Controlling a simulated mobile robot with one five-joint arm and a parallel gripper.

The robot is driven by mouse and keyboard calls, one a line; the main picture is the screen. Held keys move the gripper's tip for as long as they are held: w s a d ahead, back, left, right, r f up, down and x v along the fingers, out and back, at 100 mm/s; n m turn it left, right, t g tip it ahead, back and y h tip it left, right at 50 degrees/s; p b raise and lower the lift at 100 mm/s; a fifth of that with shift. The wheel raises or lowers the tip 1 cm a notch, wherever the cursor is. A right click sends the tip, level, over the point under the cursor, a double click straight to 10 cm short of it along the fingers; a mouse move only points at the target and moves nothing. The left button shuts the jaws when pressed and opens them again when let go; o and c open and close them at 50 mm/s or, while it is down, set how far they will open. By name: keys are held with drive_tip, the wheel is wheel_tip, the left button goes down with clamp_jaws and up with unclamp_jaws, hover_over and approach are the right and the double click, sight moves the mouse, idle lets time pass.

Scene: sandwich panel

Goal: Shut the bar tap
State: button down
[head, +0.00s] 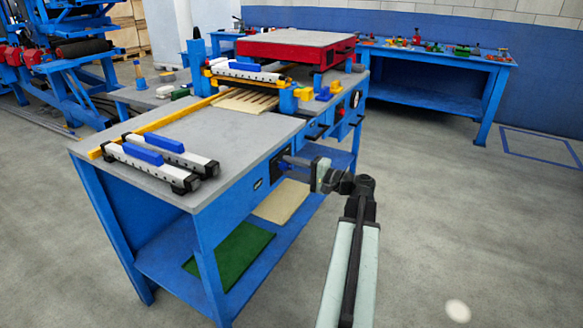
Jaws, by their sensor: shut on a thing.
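The grey worktop (225,150) carries two white-and-black bars with blue grips (155,155) and a yellow rail. A red-sided press (290,50) stands behind. The floor at right is clear.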

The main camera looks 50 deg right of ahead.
drive_tip(key=c, duration=0.9)
unclamp_jaws()
drive_tip(key=shift+c, duration=0.2)
drive_tip(key=v, duration=0.7)
drive_tip(key=shift+s, duration=0.4)
drive_tip(key=shift+d, duration=0.15)
